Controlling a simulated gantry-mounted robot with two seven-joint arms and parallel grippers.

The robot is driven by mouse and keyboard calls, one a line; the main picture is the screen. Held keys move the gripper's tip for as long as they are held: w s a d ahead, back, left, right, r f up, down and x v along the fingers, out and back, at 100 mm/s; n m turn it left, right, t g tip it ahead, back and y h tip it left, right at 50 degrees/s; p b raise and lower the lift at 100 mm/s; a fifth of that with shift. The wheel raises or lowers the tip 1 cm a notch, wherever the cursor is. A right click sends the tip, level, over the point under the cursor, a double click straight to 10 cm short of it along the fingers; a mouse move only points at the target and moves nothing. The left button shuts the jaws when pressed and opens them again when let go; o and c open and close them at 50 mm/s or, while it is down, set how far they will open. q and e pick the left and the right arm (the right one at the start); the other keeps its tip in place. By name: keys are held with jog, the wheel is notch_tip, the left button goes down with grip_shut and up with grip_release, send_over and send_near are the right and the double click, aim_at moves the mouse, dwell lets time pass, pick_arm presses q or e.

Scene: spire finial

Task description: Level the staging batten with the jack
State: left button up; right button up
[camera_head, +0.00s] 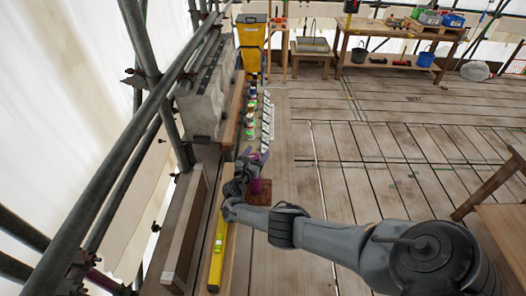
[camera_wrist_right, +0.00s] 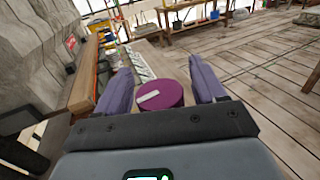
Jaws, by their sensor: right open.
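The jack (camera_head: 256,186) has a purple body and stands on a reddish-brown block beside the batten. In the right wrist view its round purple top (camera_wrist_right: 172,92) carries a pale bar. My right gripper (camera_head: 254,158) is open at the jack in the head view. In the wrist view, the two fingers of this gripper (camera_wrist_right: 164,86) stand either side of the purple top, with gaps showing. A yellow spirit level (camera_head: 216,262) with a greenish vial lies lengthwise on the pale staging batten (camera_head: 229,270). My left gripper is not in view.
Grey carved stone (camera_head: 203,100) and scaffold tubes (camera_head: 105,150) line the left side. Several small items stand in a row beyond the jack. A yellow container (camera_head: 251,45) and workbenches (camera_head: 400,60) are at the back. The plank floor (camera_head: 350,150) is mostly clear.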

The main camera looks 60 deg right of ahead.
jog(key=shift+r+p, duration=0.5)
jog(key=shift+r, duration=0.2)
jog(key=r+p, duration=0.3)
jog(key=shift+s+r+p, duration=0.25)
jog(key=shift+r+p, duration=0.05)
jog(key=shift+r, duration=0.05)
jog(key=s+d+r+p, duration=0.2)
jog(key=s+r+p, duration=0.4)
jog(key=s+p, duration=0.5)
